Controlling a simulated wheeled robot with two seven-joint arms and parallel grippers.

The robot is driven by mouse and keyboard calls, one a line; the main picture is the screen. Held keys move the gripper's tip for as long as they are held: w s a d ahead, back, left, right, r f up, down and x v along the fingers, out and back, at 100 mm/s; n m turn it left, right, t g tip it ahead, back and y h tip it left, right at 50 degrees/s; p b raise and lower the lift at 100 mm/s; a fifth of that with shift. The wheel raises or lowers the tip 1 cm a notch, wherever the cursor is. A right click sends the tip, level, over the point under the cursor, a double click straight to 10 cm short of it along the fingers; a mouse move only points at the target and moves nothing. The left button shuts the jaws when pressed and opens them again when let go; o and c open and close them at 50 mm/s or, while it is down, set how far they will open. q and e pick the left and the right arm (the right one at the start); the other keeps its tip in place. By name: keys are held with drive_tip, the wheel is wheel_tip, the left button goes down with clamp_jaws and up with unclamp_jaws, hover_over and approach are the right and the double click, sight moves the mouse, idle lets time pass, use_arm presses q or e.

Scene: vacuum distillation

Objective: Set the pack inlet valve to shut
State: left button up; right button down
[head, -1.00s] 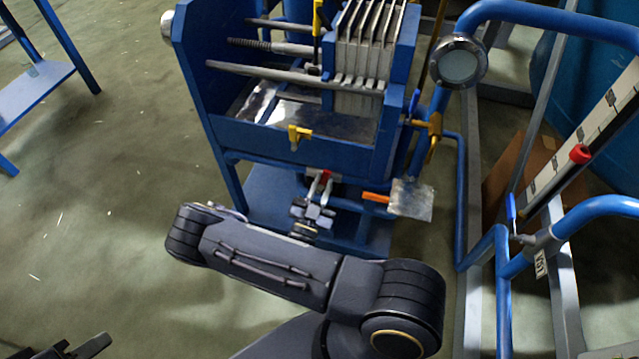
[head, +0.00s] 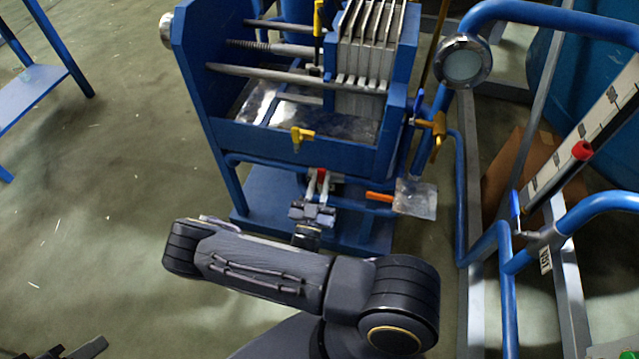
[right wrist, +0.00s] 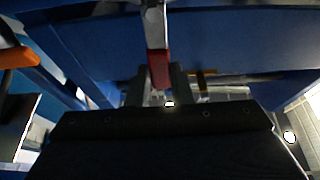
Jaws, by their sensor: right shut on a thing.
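A red-tipped lever (head: 321,175) sits low under the front of the blue plate press; no label shows whether it is the pack inlet valve. My right gripper (head: 316,200) is shut on this lever. In the right wrist view the lever (right wrist: 158,68) is a pale metal bar with a red end, between the fingers of my right gripper (right wrist: 160,92). The valve body behind it is hidden. Part of what looks like my left gripper (head: 75,350) shows at the bottom left, cut off by the picture's edge.
The blue press frame (head: 290,143) stands above my right gripper, with a yellow handle (head: 301,137) on it. To the right are an orange handle (head: 380,197), a metal plate (head: 416,199), a yellow valve (head: 434,127) and blue pipes (head: 460,190). Open floor (head: 110,180) lies at left.

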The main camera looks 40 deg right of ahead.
drive_tip(key=c, duration=1.3)
unclamp_jaws()
drive_tip(key=shift+a, duration=0.1)
drive_tip(key=v, duration=0.7)
drive_tip(key=shift+s+a+f, duration=0.2)
drive_tip(key=shift+a+f, duration=0.05)
drive_tip(key=shift+a, duration=0.05)
drive_tip(key=s+d+r+m+g+y+p, duration=0.2)
drive_tip(key=s+r+m+g+p, duration=0.3)
drive_tip(key=r+m+g, duration=0.75)
drive_tip(key=s+d+r+m+g+y+p, duration=0.2)
drive_tip(key=s+r+m+g+p, duration=0.45)
drive_tip(key=m, duration=1.15)
drive_tip(key=a+r+m+t+y+p, duration=0.3)
drive_tip(key=r+m+y+p, duration=0.1)
drive_tip(key=r+m, duration=0.6)
drive_tip(key=s+a+r+m+t+y+p, duration=0.1)
drive_tip(key=a+r+m+t+y+p, duration=0.2)
drive_tip(key=r+m+y, duration=0.4)
drive_tip(key=s+a+r+m+t+y+p, duration=0.1)
drive_tip(key=a+r+m+t+y+p, duration=0.2)
drive_tip(key=r+m, duration=1)
drive_tip(key=shift+m+t+y+p, duration=0.5)
drive_tip(key=shift+m+y+p, duration=0.85)
drive_tip(key=shift+m, duration=0.5)
